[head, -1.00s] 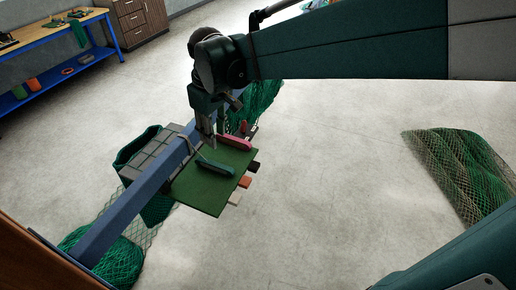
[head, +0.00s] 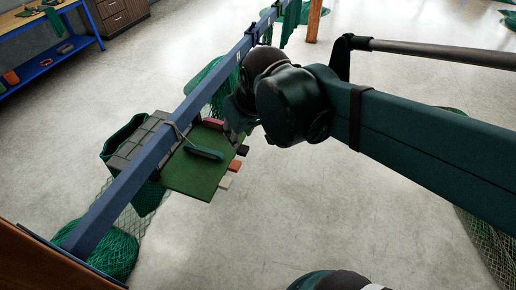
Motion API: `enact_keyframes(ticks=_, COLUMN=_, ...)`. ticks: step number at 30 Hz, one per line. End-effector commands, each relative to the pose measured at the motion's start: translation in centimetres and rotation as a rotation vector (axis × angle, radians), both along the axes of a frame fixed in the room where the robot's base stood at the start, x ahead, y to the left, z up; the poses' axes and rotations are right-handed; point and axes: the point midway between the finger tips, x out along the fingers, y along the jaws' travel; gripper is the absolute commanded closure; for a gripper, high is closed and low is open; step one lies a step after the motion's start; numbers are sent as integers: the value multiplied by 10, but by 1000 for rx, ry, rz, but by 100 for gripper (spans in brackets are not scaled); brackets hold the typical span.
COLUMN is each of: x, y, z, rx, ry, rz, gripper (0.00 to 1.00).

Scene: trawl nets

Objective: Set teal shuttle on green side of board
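The teal shuttle (head: 204,153) lies on the green face of the board (head: 193,178), near its upper edge beside the blue beam. Nothing holds it. My gripper (head: 234,122) is up and right of the shuttle, over the board's far right corner, apart from the shuttle. My own wrist covers much of it and its fingertips are not clear, so I cannot tell whether it is open or shut.
A pink-red piece (head: 213,123) lies at the board's far edge, partly covered by my gripper. Dark, orange (head: 234,167) and pale tabs stick out along its right edge. A blue beam (head: 150,160) runs diagonally alongside. Green netting hangs around it.

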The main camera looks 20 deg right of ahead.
Motion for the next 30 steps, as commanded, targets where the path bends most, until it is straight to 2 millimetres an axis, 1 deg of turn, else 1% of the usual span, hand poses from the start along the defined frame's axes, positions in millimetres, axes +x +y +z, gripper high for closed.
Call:
enact_keyframes(ticks=1, x=-8, y=-4, z=-2, rx=6, ry=-15, rz=-17, gripper=72)
enact_keyframes(ticks=6, x=-29, y=-13, z=-8, rx=31, ry=-63, rz=-76, gripper=72)
enact_keyframes(ticks=14, x=-53, y=-24, z=-17, rx=64, ry=-128, rz=-150, gripper=72)
enact_keyframes(ticks=19, x=-60, y=-27, z=-21, rx=74, ry=-149, rz=-173, gripper=72)
enact_keyframes(ticks=30, x=-61, y=-28, z=-21, rx=77, ry=-154, rz=-178, gripper=72)
